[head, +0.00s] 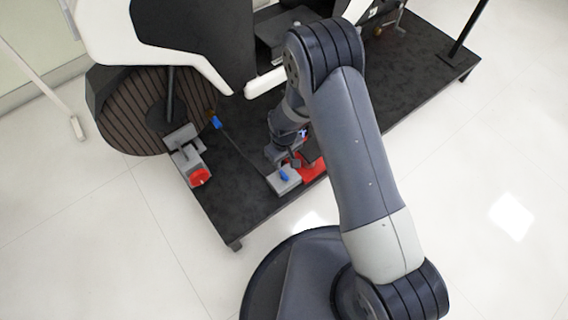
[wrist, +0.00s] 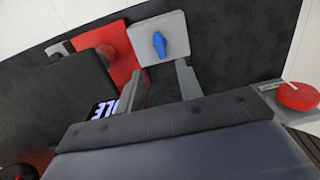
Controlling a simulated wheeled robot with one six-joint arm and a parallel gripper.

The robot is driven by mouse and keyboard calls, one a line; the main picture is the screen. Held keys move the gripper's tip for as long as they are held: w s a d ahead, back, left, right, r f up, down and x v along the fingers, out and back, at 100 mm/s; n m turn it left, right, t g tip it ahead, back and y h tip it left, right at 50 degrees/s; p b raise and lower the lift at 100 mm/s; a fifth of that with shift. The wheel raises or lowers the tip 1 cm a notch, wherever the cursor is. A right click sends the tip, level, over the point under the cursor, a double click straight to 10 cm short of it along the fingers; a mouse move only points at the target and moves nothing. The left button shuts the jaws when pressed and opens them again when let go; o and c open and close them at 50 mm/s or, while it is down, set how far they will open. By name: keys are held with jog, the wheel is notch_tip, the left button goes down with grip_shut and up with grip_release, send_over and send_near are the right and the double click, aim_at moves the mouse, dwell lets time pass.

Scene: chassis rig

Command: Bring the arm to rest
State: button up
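My arm reaches over a dark platform (head: 222,185) in the head view, and my gripper (head: 280,156) is low over its front part. In the wrist view my gripper (wrist: 162,80) shows two grey fingers set apart, with nothing seen between them. A light grey block with a blue knob (wrist: 159,45) lies just beyond the fingertips. The same blue knob (head: 284,174) shows just below my gripper in the head view. I cannot tell whether the fingers touch the block.
A red plate (head: 314,171) is beside the grey block. A grey unit with a red round knob (head: 199,177) stands to the left. Another blue handle (head: 215,122) is farther back. A white and black machine body (head: 190,35) rises behind. Pale floor (head: 100,240) lies open in front.

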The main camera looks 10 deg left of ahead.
aim_at(284, 174)
jog(key=shift+r, duration=0.9)
notch_tip(284, 174, down, 11)
jog(key=b, duration=0.3)
jog(key=shift+r+m, duration=0.15)
jog(key=shift+m, duration=0.45)
jog(key=shift+r+p, duration=0.3)
jog(key=shift+r, duration=0.5)
jog(key=shift+f, duration=0.1)
